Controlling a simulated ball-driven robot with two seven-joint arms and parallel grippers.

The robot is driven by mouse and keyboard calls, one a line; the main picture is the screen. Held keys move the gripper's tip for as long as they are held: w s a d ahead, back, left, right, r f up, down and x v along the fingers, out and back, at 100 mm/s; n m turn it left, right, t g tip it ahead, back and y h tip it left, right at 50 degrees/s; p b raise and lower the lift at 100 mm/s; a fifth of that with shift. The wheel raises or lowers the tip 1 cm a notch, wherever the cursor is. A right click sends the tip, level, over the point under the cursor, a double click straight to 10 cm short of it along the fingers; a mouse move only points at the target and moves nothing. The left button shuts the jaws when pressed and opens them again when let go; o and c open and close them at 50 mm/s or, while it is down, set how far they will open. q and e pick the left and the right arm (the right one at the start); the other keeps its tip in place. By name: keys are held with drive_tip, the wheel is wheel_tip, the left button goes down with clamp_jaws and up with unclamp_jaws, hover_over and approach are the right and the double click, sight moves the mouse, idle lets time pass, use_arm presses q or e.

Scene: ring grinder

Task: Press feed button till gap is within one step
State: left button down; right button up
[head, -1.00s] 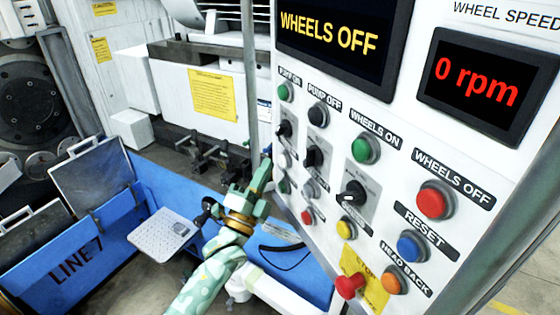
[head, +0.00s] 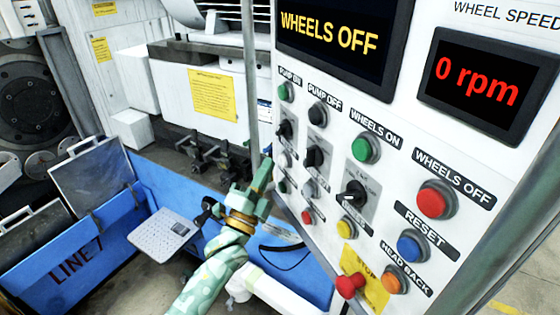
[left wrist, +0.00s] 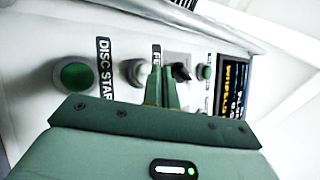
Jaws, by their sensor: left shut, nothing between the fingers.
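The pale button (left wrist: 135,72) has a label starting "FE" (left wrist: 157,52) beside it in the left wrist view; the rest of the label is hidden behind the fingers. A similar pale button (head: 285,160) shows on the panel's left edge in the head view. My left gripper (head: 265,168) is shut and empty, with its tips close to that edge. In the left wrist view its fingers (left wrist: 160,78) overlap the area beside the pale button; I cannot tell whether they touch it. No gap reading is legible. My right gripper is not in view.
The white control panel carries several other controls, including the green disc start button (left wrist: 75,75), the red wheels off button (head: 432,202) and the red stop knob (head: 350,286). The screen (head: 335,35) reads "WHEELS OFF"; the speed display (head: 478,85) reads 0 rpm. A grey post (head: 249,80) stands behind my gripper.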

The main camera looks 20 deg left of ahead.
use_arm(q)
drive_tip(key=shift+w+d, duration=0.2)
drive_tip(key=shift+w, duration=0.1)
drive_tip(key=shift+w+d, duration=0.3)
drive_tip(key=shift+w, duration=0.05)
idle(0.8)
drive_tip(key=shift+s+a, duration=0.1)
idle(0.4)
drive_tip(key=shift+s+a, duration=0.45)
drive_tip(key=shift+s, duration=0.15)
drive_tip(key=s+a, duration=0.1)
drive_tip(key=s, duration=0.1)
drive_tip(key=s+a+p, duration=0.1)
drive_tip(key=s+a, duration=0.1)
idle(1.0)
